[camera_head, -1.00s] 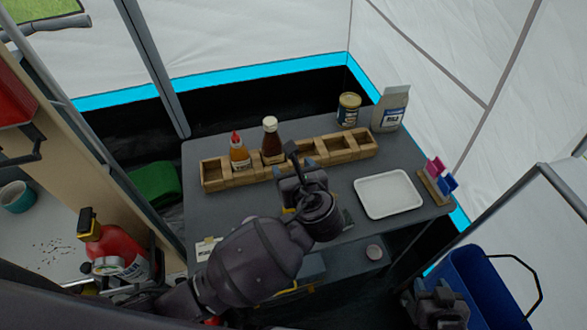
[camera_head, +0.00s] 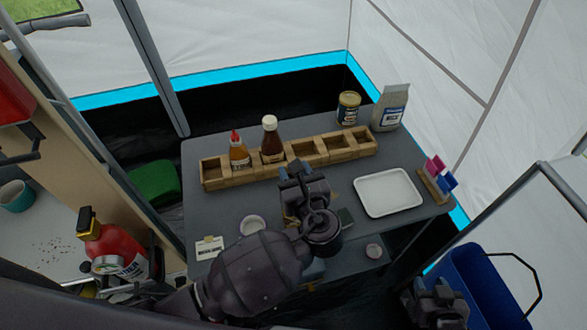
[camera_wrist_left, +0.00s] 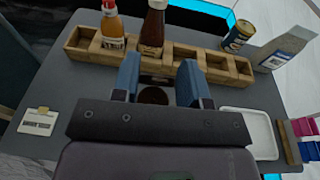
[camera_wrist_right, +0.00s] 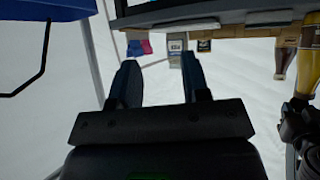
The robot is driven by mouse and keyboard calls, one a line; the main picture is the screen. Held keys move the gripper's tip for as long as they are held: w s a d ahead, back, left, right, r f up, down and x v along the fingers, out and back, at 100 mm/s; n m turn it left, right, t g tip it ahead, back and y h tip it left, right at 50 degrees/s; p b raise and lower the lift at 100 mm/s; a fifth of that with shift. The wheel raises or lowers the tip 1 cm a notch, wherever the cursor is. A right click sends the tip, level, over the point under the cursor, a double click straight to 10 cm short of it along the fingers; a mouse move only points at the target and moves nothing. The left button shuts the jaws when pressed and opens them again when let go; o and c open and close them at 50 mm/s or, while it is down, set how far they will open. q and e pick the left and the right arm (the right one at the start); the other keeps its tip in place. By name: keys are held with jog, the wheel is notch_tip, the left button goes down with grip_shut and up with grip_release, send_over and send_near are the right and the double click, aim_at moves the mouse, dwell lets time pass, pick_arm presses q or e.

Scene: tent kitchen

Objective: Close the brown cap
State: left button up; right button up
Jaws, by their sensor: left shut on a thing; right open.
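A brown round cap (camera_wrist_left: 153,95) shows between the two blue fingers of my left gripper (camera_wrist_left: 158,76) in the left wrist view. The fingers are shut on it, with a finger at either side. In the head view, the left gripper (camera_head: 301,174) is over the table, in front of the wooden rack, and its own body hides the cap.
The wooden rack (camera_head: 212,173) holds an orange sauce bottle (camera_head: 239,153) and a brown sauce bottle (camera_head: 272,146). A white tray (camera_head: 388,193) lies to the right. A jar (camera_head: 348,109) and bag (camera_head: 390,108) stand behind. A blue bin (camera_head: 480,285) is by my right gripper.

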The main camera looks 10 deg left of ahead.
pick_arm(q)
jog(key=shift+s+d+f+t+y+b, duration=0.1)
jog(key=shift+s+f+t+y+b, duration=0.2)
jog(key=shift+t, duration=0.3)
jog(key=shift+s+d+f+t+y+b, duration=0.1)
jog(key=shift+s+f+t+y+b, duration=0.1)
jog(key=shift+t+y+b, duration=0.3)
jog(key=shift+s+f+t+b, duration=0.15)
jog(key=shift+t+b, duration=0.3)
jog(key=shift+t, duration=0.35)
pick_arm(e)
jog(key=shift+w+a+f, duration=0.1)
jog(key=shift+w+f, duration=0.35)
jog(key=shift+f, duration=0.1)
jog(key=shift+w, duration=0.1)
pick_arm(q)
jog(key=o, duration=0.9)
jog(key=shift+o, duration=0.2)
jog(key=shift+d, duration=0.1)
jog(key=b+v, duration=0.1)
jog(key=v, duration=0.9)
jog(key=shift+s+d+b, duration=0.15)
jog(key=shift+s+b, duration=0.2)
jog(key=shift+b, duration=0.05)
pick_arm(e)
jog(key=shift+w+a+f+t, duration=0.1)
jog(key=shift+w+f+t, duration=0.2)
jog(key=shift+w, duration=0.15)
